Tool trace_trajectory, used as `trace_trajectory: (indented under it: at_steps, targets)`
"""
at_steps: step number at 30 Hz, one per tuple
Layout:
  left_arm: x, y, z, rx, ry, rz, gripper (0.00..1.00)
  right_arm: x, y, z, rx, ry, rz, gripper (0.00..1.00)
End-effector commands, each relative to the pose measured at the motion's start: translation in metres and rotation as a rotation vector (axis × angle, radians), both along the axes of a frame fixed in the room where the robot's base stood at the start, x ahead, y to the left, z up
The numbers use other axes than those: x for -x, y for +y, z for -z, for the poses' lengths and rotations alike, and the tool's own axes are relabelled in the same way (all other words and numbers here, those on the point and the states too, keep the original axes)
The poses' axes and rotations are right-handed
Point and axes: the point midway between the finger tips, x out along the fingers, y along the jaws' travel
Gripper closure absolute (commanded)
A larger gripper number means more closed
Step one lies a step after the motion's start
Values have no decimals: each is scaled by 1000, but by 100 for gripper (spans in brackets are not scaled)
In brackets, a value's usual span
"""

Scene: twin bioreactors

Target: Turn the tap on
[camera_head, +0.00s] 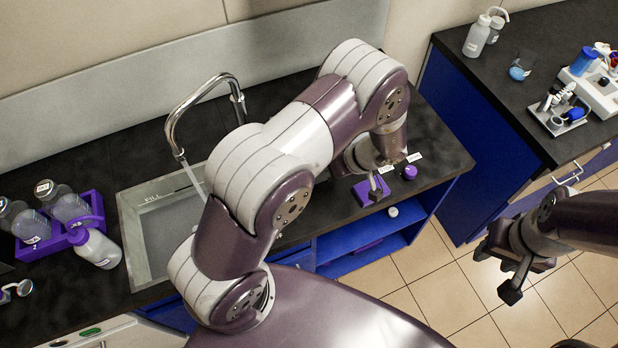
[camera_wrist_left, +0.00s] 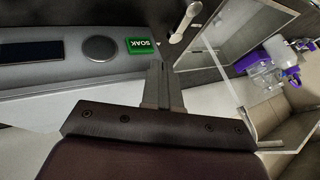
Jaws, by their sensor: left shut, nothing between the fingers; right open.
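The tap (camera_head: 212,92) is a tall chrome spout that arches over the sink basin (camera_head: 140,232). A pale streak below its mouth looks like water, but I cannot be sure. My left gripper (camera_head: 377,194) hangs above the right part of the dark counter, by a purple block (camera_head: 362,186), well right of the tap; contact is unclear. In the left wrist view its fingers (camera_wrist_left: 158,68) are shut and empty. A shiny rounded metal piece (camera_wrist_left: 184,22) lies beyond them; I cannot tell whether it is a tap handle. My right gripper (camera_head: 510,272) is open over the floor.
A purple bottle rack (camera_head: 30,252) and a white bottle (camera_head: 98,249) stand left of the sink. A green SOAK button (camera_wrist_left: 138,47) sits on a grey panel in the left wrist view. A second counter (camera_head: 490,85) stands at the right. My arm hides part of the sink.

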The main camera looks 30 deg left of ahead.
Motion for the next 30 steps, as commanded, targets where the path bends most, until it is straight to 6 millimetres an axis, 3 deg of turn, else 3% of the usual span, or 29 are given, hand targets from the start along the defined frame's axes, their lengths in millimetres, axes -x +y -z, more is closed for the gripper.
trace_trajectory:
  at_steps: [5, 18, 30]
  targets:
    - [8, 4, 10, 1, 27, -25, 100, 0, 0, -3, 0, 0, 0, 57]
    - [17, 50, 71, 1, 26, -26, 100, 0, 0, -16, 0, 0, 0, 57]
    - [18, 57, 81, 2, 24, -25, 100, 0, 0, -16, 0, 0, 0, 57]
